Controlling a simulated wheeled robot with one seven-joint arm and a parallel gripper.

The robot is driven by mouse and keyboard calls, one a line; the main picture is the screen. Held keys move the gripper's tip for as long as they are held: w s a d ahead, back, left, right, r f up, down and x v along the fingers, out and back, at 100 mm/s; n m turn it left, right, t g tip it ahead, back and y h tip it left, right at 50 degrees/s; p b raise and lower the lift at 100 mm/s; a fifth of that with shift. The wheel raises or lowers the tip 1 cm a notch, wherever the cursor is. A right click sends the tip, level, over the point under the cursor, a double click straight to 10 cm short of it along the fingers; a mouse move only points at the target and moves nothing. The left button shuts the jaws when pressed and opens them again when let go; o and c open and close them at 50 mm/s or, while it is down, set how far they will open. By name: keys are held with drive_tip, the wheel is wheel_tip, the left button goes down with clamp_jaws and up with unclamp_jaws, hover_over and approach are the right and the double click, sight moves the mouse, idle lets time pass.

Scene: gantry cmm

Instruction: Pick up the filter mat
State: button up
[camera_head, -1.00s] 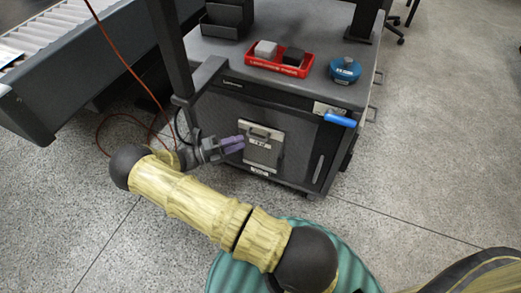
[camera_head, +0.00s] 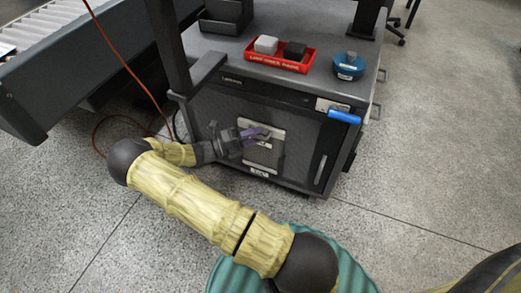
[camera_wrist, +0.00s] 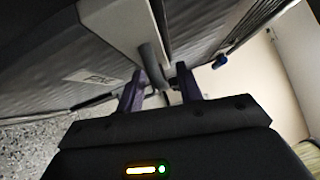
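I take the filter mat to be the pale square panel (camera_head: 263,155) with a bar handle and a label, set in the front of the dark cabinet. My gripper (camera_head: 262,133) is in front of its upper part and hides the handle in the head view. In the wrist view my gripper (camera_wrist: 160,85) has its two purple fingers apart. A dark bar (camera_wrist: 150,65), which looks like the handle, lies ahead between the fingertips. I cannot tell whether the fingers touch it.
The cabinet (camera_head: 215,90) carries a red tray (camera_head: 278,62) with a light and a dark block, and a round blue item (camera_head: 348,66). A blue handle (camera_head: 344,116) juts from its front. A conveyor (camera_head: 50,70) and an orange cable (camera_head: 130,70) are at left.

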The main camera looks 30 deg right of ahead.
drive_tip(key=shift+a, duration=0.2)
drive_tip(key=shift+s+d, duration=0.2)
drive_tip(key=shift+d, duration=0.1)
drive_tip(key=shift+a, duration=0.15)
clamp_jaws()
drive_tip(key=shift+r, duration=0.1)
wheel_tip(320, 180, up, 12)
drive_tip(key=p, duration=0.8)
drive_tip(key=r+p+v, duration=0.1)
drive_tip(key=p+v, duration=0.3)
drive_tip(key=v, duration=1.4)
drive_tip(key=shift+r, duration=0.35)
drive_tip(key=shift+w, duration=0.1)
